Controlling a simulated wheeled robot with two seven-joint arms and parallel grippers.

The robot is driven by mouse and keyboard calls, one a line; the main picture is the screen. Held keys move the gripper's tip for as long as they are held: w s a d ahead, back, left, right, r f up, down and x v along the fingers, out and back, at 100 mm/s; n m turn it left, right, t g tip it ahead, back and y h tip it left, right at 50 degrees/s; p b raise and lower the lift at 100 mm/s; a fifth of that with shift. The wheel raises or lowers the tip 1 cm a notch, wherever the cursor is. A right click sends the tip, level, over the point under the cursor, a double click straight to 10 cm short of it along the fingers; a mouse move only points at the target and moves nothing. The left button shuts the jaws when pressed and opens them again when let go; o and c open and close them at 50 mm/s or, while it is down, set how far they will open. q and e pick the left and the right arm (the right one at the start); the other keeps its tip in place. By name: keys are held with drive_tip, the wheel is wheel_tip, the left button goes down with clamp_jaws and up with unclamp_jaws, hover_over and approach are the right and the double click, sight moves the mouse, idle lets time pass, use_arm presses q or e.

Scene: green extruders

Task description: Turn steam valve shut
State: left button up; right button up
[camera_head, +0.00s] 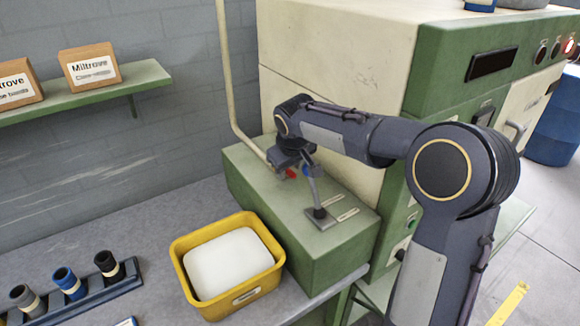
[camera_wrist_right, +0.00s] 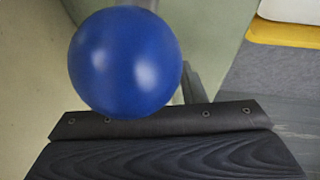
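A pale pipe (camera_head: 229,75) runs down the wall and bends toward the green box (camera_head: 262,205). A small red part (camera_head: 291,173), perhaps of the steam valve, shows just under my right gripper (camera_head: 298,163); most of it is hidden. A lever with a metal rod (camera_head: 315,190) stands on the box. Its blue ball knob (camera_wrist_right: 126,62) fills the middle of the right wrist view, right at a dark finger. The knob also shows at the gripper in the head view (camera_head: 307,171). I cannot tell whether the fingers grip it. My left gripper is out of view.
A yellow bin (camera_head: 180,258) with a white block (camera_head: 232,262) stands left of the box. A dark rack (camera_head: 85,295) holds several cylinders at lower left. A green shelf (camera_head: 150,75) carries cartons. The cream and green machine (camera_head: 340,40) rises behind.

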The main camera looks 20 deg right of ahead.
clamp_jaws()
